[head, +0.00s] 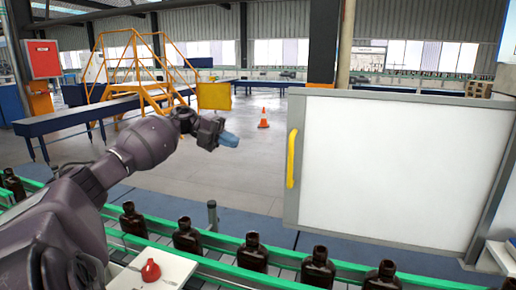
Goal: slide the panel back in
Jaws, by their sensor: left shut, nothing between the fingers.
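The panel (385,175) is a large white sheet in a grey frame, upright at the right of the head view. A yellow handle (292,158) runs vertically on its left edge. My left gripper (231,139), with blue fingertips, is shut and empty, left of the handle and apart from it. My right gripper is not in view.
Amber bottles (252,252) stand in a row on a green-railed conveyor (218,242) across the front. A white surface with a red object (150,271) is at the lower left. An orange cone (263,118) and yellow stairs (140,75) stand further back.

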